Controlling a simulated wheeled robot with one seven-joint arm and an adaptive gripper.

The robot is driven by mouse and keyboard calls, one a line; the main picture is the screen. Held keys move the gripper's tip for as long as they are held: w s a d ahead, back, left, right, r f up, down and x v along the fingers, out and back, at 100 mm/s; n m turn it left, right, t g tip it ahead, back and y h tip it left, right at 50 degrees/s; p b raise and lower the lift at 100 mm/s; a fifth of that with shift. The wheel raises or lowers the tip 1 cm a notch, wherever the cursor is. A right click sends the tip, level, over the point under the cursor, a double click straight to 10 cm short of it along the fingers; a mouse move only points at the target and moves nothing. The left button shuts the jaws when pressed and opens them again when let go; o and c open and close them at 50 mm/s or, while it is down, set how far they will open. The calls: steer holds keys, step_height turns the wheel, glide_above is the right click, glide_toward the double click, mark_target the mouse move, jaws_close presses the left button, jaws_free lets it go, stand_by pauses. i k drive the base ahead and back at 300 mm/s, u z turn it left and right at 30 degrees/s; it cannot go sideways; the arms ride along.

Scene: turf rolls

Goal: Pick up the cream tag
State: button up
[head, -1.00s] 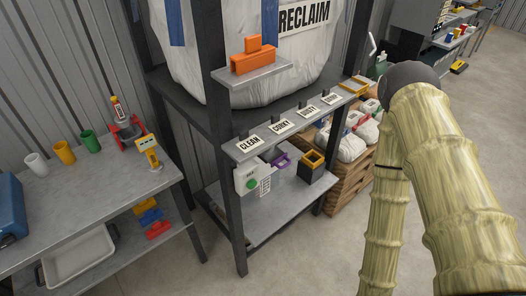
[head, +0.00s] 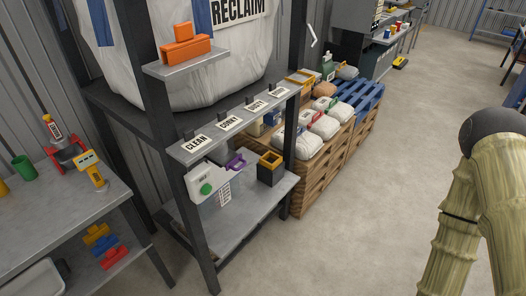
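I cannot pick out a cream tag for certain. Several pale labels hang along the front of the grey rack shelf (head: 215,152). One label reads CLEAN (head: 195,142) and the one to its right reads CORKY (head: 229,123); the lettering of the others is too small to be sure of. A pale gridded card (head: 224,192) hangs below the shelf, beside a white box with a green button (head: 202,188). My arm shows at the right edge, well apart from the rack. My gripper is out of the picture.
A black bin with a yellow rim (head: 270,170) stands on the lower rack shelf. An orange block (head: 184,46) sits on a small upper ledge. Bags (head: 297,140) lie on wooden pallets (head: 318,182) to the right. A workbench (head: 60,215) is at left. The floor right of centre is clear.

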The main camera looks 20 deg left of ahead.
mark_target(254, 107)
steer(key=z, duration=0.25)
steer(key=k, duration=0.6)
steer(key=u, duration=1.1)
